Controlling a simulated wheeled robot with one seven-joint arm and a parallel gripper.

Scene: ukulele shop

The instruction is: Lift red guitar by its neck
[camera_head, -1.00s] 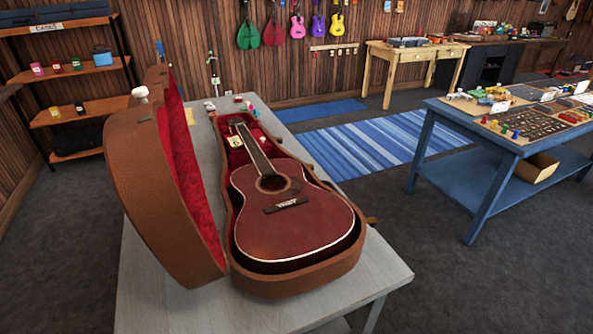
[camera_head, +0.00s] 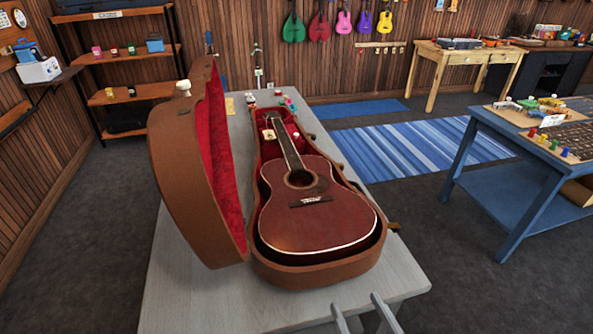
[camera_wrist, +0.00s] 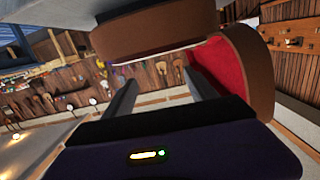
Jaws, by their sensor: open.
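The red guitar (camera_head: 318,216) lies face up in an open brown case (camera_head: 330,272) with red lining, in the head view. Its dark neck (camera_head: 287,150) points away from me toward the back of the case. The case lid (camera_head: 190,165) stands open on the left. My gripper (camera_head: 361,308) shows at the bottom edge of the head view, at the near end of the table, apart from the guitar. Its two fingers are spread with nothing between them. In the wrist view my gripper (camera_wrist: 160,90) is open, with the case (camera_wrist: 160,30) beyond it; the guitar cannot be made out there.
The case rests on a grey table (camera_head: 185,290). Small items (camera_head: 285,100) sit at its far end. A blue table (camera_head: 530,160) with goods stands at the right. Shelves (camera_head: 125,90) stand at the back left. Floor between the tables is free.

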